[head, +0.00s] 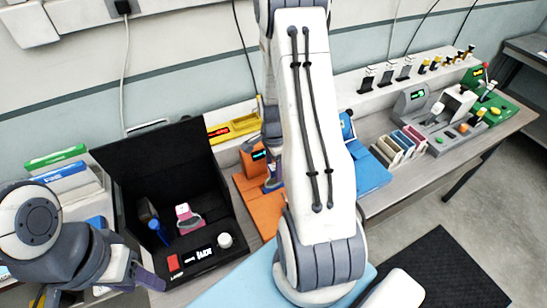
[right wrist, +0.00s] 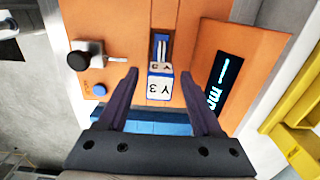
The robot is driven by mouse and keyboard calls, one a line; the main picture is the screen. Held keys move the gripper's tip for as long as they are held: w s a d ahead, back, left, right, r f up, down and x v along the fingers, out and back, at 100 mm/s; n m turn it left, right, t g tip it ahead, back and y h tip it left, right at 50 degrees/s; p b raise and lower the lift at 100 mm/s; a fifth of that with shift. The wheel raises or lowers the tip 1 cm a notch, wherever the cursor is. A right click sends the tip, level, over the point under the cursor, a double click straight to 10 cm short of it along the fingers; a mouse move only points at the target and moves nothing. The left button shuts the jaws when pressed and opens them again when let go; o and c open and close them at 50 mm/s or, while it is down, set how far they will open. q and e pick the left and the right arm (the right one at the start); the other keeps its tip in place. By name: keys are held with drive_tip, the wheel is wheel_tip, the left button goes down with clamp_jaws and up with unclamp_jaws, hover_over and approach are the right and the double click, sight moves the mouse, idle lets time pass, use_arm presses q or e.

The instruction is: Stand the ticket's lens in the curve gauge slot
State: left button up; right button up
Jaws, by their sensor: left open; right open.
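The orange gauge (right wrist: 205,50) fills much of the right wrist view, with a lit display (right wrist: 223,85), a knob (right wrist: 80,60) and a narrow slot (right wrist: 160,46). A white, blue-edged piece marked Y3 (right wrist: 158,88) stands at the slot, apparently the lens in its holder; how deep it sits is unclear. My right gripper (right wrist: 160,80) is open, one finger on each side of that piece, not visibly gripping. The gauge (head: 257,160) shows in the head view, partly hidden by my right arm. My left gripper (head: 142,278) is open and empty near the black box.
A yellow device (head: 232,127) stands behind the gauge. Several coloured cases (head: 400,145) and a green machine (head: 487,95) are at right.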

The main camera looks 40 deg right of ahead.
wheel_tip(320, 180, up, 12)
drive_tip(key=b, duration=0.2)
drive_tip(key=shift+b, duration=0.35)
drive_tip(key=s+a+r+n, duration=0.1)
drive_tip(key=a+r+n, duration=0.1)
drive_tip(key=a+n, duration=0.55)
drive_tip(key=s+a+r+n, duration=0.15)
drive_tip(key=a+n, duration=0.35)
drive_tip(key=a, duration=0.6)
drive_tip(key=s+a+r+n+y, duration=0.1)
drive_tip(key=s+a+n, duration=1.1)
drive_tip(key=n, duration=0.3)
drive_tip(key=shift+s+a+r+n, duration=0.2)
drive_tip(key=shift+s+r+n, duration=0.2)
drive_tip(key=shift+s, duration=0.5)
wheel_tip(320, 180, down, 4)
drive_tip(key=b, duration=0.4)
drive_tip(key=shift+f, duration=0.15)
